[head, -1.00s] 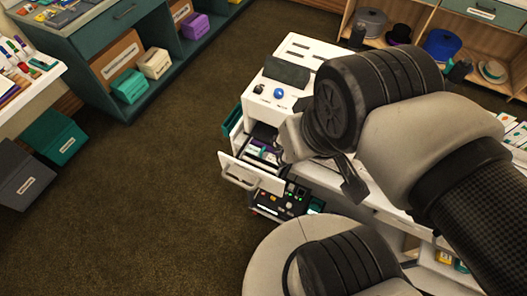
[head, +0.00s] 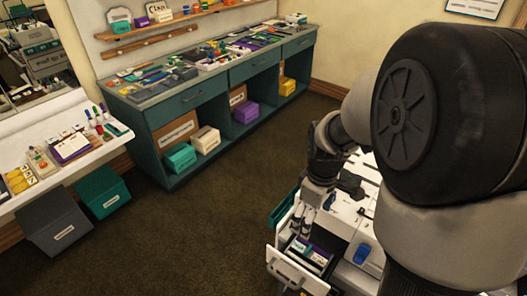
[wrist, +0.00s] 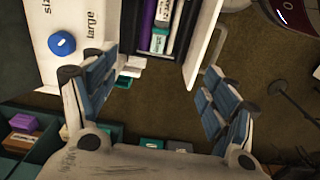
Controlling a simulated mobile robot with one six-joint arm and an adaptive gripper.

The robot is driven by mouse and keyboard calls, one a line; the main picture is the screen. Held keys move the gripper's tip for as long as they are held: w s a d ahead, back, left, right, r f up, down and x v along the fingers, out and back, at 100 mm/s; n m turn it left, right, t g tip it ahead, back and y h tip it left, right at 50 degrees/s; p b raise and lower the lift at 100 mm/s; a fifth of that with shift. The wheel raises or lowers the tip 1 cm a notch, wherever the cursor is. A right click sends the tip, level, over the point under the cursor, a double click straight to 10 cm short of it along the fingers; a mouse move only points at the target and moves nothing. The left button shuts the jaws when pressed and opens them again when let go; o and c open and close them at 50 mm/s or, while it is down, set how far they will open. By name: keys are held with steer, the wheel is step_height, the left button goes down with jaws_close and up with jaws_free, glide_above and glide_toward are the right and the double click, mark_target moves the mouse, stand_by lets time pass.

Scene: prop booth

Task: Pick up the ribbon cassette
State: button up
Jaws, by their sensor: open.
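An open drawer (head: 292,270) sticks out of the white machine (head: 342,215) in the head view. It holds purple, green and white pieces; in the wrist view a purple piece (wrist: 147,22) and a green-and-white labelled piece (wrist: 161,30) lie in the drawer (wrist: 198,45). I cannot tell for sure which piece is the ribbon cassette. My gripper (head: 305,222) points down near the drawer's inner end. In the wrist view its two fingers (wrist: 158,72) are spread with nothing between them, and the drawer contents lie beyond the fingertips.
A blue knob (wrist: 62,43) sits on the machine's top, beside the gripper. The teal workbench (head: 190,107) along the back carries many small tools and has boxes on its shelf. Grey and green bins (head: 103,192) stand at left. The brown carpet (head: 200,235) between is clear.

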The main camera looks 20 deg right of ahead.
steer(key=b, duration=0.4)
glide_above(305, 251)
step_height(305, 251, down, 13)
steer(key=shift+w+a+f, duration=0.1)
steer(key=shift+w, duration=0.05)
steer(key=shift+f+b, duration=1.05)
steer(key=shift+f, duration=1.65)
steer(key=shift+r, duration=0.1)
steer(key=shift+c, duration=0.2)
steer(key=c, duration=0.8)
